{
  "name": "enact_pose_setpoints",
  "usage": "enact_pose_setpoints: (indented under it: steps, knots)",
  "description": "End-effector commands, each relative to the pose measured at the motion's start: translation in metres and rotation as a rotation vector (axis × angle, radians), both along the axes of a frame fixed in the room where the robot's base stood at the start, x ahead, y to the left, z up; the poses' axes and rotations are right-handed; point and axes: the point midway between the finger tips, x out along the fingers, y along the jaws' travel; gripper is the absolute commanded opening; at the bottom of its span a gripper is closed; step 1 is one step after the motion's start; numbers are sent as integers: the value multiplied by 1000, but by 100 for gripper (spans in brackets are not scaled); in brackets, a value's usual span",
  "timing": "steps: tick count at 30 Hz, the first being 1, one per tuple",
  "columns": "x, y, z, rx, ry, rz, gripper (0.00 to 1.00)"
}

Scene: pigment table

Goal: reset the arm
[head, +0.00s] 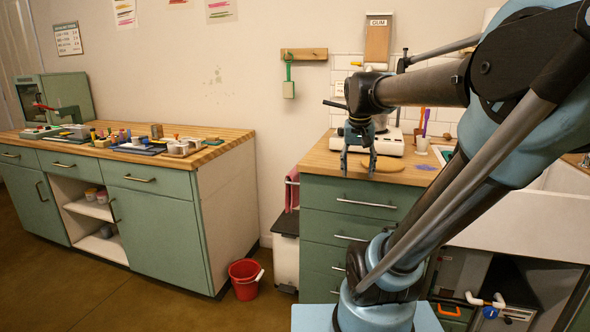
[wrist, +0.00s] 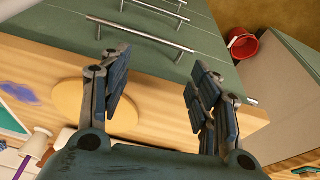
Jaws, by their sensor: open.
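My arm reaches in from the right in the head view, and my gripper (head: 358,160) hangs over the front edge of the right counter (head: 318,160). Its fingers point down and are apart, with nothing between them. In the wrist view my gripper (wrist: 160,98) is open, and the counter's front edge and green drawer fronts (wrist: 165,30) show beyond the fingers. A round tan board (wrist: 90,103) lies on the counter by the left finger, partly hidden by it.
A white appliance (head: 390,139) stands behind my gripper. A purple patch (head: 426,167) and a white cup (head: 421,146) are to its right. A red bucket (head: 245,279) stands on the floor. The left counter (head: 228,139) holds several small items. Open floor lies in front of it.

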Motion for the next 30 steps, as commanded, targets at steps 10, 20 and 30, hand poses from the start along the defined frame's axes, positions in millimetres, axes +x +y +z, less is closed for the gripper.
enact_pose_setpoints:
  steps: [10, 20, 30]
  knots:
    - [-102, 0, -109, 22, 40, 156, 57]
    - [-150, 6, -172, 37, 56, 247, 57]
    - [-152, 7, -175, 38, 57, 252, 57]
